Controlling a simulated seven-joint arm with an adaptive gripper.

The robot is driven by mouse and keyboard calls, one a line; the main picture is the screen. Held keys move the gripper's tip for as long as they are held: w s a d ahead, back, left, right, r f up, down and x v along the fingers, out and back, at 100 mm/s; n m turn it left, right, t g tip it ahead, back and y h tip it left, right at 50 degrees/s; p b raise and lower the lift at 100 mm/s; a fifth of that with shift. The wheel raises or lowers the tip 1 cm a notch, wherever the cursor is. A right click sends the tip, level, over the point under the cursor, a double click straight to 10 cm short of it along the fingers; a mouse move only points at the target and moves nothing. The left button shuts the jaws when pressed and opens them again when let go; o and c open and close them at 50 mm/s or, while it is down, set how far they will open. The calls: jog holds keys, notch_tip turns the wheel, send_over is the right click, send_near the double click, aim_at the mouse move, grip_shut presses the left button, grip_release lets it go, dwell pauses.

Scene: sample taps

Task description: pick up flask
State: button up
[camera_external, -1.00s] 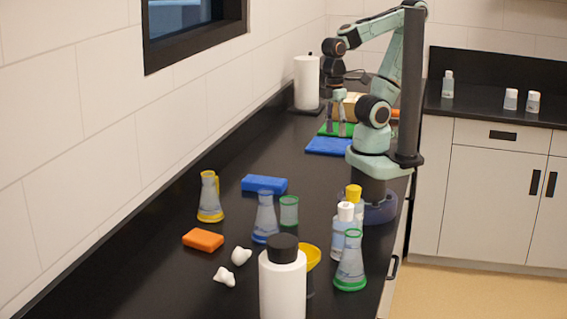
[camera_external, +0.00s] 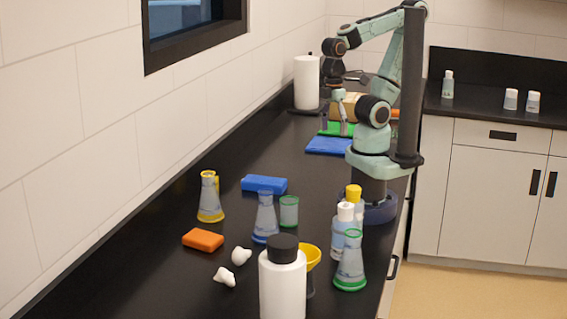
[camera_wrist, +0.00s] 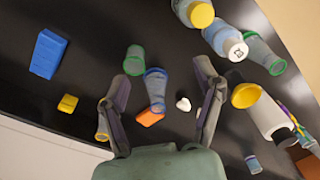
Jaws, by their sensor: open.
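Several flasks stand upright on the black bench. A yellow-trimmed flask (camera_external: 210,198) is at the left, a blue-trimmed flask (camera_external: 265,220) near the middle, and a green-trimmed flask (camera_external: 350,265) at the front right. My gripper (camera_external: 338,128) is at the far end of the bench above the mats, well away from all three. In the wrist view my gripper (camera_wrist: 160,72) is open and empty. The blue flask (camera_wrist: 155,88) appears between its fingers, the yellow flask (camera_wrist: 102,126) is partly behind the left finger, and the green flask (camera_wrist: 264,54) is at upper right.
A green beaker (camera_external: 289,211) is close beside the blue flask. A blue box (camera_external: 264,184), orange block (camera_external: 203,240), white pieces (camera_external: 241,256), yellow funnel (camera_external: 312,257), bottles (camera_external: 345,222) and a large white bottle (camera_external: 283,285) surround the flasks. Blue mat (camera_external: 328,146) lies farther back.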

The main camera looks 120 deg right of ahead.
jog(key=w+r+n+t, duration=0.1)
jog(key=w+r+t, duration=0.1)
jog(key=w, duration=0.6)
send_over(266, 194)
jog(key=s+d, duration=0.1)
jog(key=s+x, duration=0.1)
jog(key=x, duration=0.2)
jog(key=f, duration=0.4)
jog(key=f+g, duration=0.1)
jog(key=f, duration=0.4)
jog(key=w+f+g, duration=0.1)
jog(key=f, duration=0.4)
jog(key=shift+d+n+h, duration=0.25)
jog(key=shift+n+h, duration=0.15)
jog(key=c, duration=1.1)
